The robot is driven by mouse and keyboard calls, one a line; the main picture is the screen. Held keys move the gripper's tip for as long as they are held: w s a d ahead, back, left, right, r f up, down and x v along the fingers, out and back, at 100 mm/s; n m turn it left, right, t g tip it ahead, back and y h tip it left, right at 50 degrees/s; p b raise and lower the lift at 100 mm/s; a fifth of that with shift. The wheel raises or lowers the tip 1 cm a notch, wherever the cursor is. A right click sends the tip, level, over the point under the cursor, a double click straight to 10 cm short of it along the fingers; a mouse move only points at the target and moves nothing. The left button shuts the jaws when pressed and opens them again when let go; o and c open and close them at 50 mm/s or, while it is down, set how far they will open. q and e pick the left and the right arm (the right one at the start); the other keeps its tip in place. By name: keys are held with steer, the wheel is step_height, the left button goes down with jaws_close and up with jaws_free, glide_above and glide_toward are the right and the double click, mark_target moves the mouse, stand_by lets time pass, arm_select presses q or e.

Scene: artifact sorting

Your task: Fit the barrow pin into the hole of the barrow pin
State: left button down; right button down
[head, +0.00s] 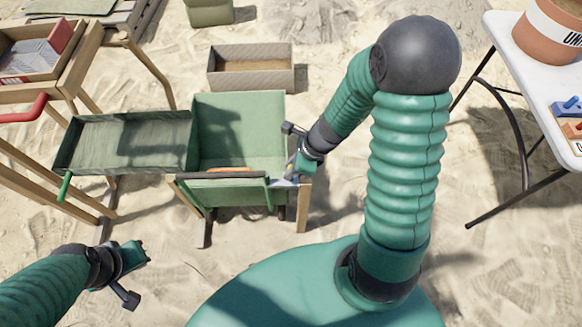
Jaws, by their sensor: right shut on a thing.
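A green barrow (240,135) stands in the middle, its open tub facing up and an orange thing (230,170) lying inside. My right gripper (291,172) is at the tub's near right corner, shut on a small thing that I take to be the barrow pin. The pin is mostly hidden by the fingers. The pin hole cannot be made out, and I cannot tell whether the pin touches the barrow. My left gripper (138,253) is at the lower left, apart from the barrow, over sand. Its fingers are too small to read.
A dark green tray (125,140) adjoins the barrow's left side. A cardboard box (250,68) stands behind it. A wooden bench (45,60) is at upper left. A white table (510,60) with a terracotta pot (550,30) is at right. Sand in front is partly clear.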

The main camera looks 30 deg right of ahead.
steer(key=shift+f+b, duration=1.35)
steer(key=shift+f, duration=0.2)
steer(key=c, duration=1.2)
jaws_free()
steer(key=shift+r, duration=0.1)
steer(key=shift+o, duration=0.2)
steer(key=p+v, duration=0.9)
steer(key=v, duration=0.7)
steer(key=shift+r+p, duration=0.3)
steer(key=shift+p, duration=0.05)
steer(key=shift+s+d, duration=0.1)
steer(key=shift+d, duration=0.05)
